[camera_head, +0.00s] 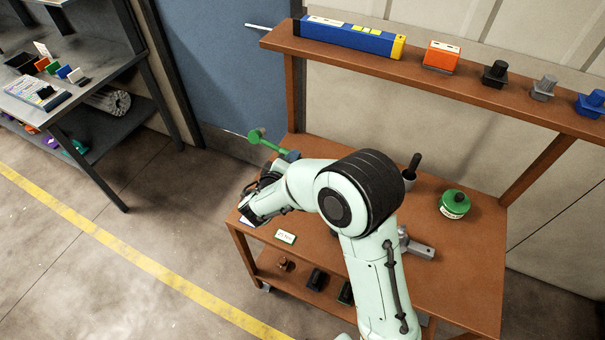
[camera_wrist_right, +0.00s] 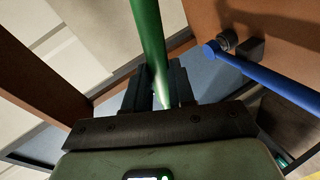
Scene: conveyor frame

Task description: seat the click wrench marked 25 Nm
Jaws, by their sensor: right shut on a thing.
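My right gripper (camera_wrist_right: 160,82) is shut on a green bar-like handle (camera_wrist_right: 148,35) in the right wrist view. In the head view the right gripper (camera_head: 266,181) is at the table's left end, partly hidden by my arm. A green wrench-like tool (camera_head: 256,135) shows just beyond it, with a thin rod pointing left; it looks like the held one, though the grip is hidden there. A blue bar with a round end (camera_wrist_right: 262,73) lies beside a dark fixture in the right wrist view. No 25 Nm marking is readable on either tool. My left gripper is not in view.
The brown table (camera_head: 470,270) carries a small label card (camera_head: 285,237), a green round tin (camera_head: 454,204) and a grey metal block (camera_head: 418,249). Its raised shelf (camera_head: 470,86) holds a long blue box (camera_head: 346,35) and several small items. A dark rack (camera_head: 105,75) stands left.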

